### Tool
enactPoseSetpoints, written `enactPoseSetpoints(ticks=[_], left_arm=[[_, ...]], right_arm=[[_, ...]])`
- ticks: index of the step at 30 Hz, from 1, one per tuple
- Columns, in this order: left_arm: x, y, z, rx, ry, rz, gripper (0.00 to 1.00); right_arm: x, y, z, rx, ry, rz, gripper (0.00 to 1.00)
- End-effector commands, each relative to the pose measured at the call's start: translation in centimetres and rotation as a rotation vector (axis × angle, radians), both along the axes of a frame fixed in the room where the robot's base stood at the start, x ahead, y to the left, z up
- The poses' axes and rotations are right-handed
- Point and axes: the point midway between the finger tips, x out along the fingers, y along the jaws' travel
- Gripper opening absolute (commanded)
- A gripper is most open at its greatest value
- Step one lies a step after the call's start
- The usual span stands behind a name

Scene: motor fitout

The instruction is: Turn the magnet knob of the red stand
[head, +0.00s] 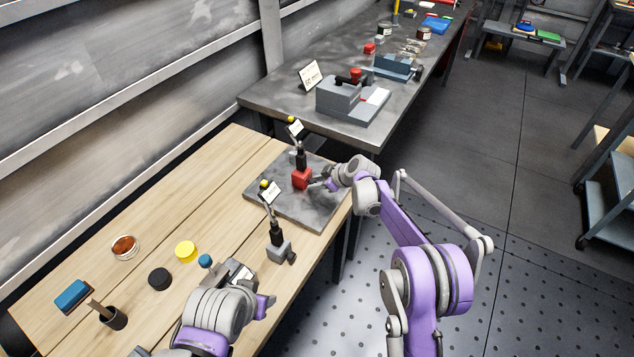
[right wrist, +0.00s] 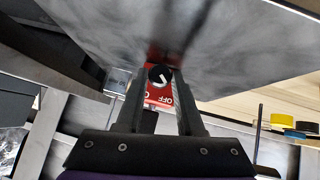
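The red stand (head: 301,179) is upright on a grey plate (head: 323,213), with a black post and a small white card with a yellow top. My right gripper (head: 320,184) reaches it from the right. In the right wrist view the black magnet knob (right wrist: 160,75) with a white mark sits on the red face beside the word OFF. The fingers of my right gripper (right wrist: 160,82) lie on either side of the knob; whether they touch it is unclear. My left gripper (head: 243,270) is low over the wooden table, its fingers not clearly seen.
A grey stand (head: 281,248) with a black post is nearer on the wooden table (head: 100,240). A yellow disc (head: 186,251), a black disc (head: 159,279), a glass dish (head: 125,247) and a blue block (head: 72,294) lie at left. A grey bench (head: 290,100) stands behind.

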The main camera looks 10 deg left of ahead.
Motion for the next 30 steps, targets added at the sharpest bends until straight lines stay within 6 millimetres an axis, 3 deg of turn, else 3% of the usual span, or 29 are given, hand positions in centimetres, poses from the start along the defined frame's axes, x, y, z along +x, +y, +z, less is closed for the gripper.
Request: enactPoseSetpoints(ticks=[1,5,6,13,24,30], left_arm=[[0.0,0.0,0.0,0.000,0.000,0.000,0.50],[0.0,0.0,0.0,0.000,0.000,0.000,0.50],[0.0,0.0,0.0,0.000,0.000,0.000,0.50],[0.1,0.0,0.2,0.000,-0.001,0.000,0.50],[1.1,0.0,2.5,0.000,-0.021,0.000,0.50],[1.4,0.0,3.0,0.000,-0.027,0.000,0.50]], right_arm=[[0.0,0.0,0.0,0.000,0.000,0.000,0.25],[0.0,0.0,0.0,0.000,0.000,0.000,0.02],[0.0,0.0,0.0,0.000,0.000,0.000,0.00],[0.2,-0.1,0.0,0.012,0.035,0.000,0.00],[0.9,-0.3,0.3,0.139,0.384,0.001,0.00],[0.8,-0.3,0.1,0.167,0.461,-0.001,0.00]])
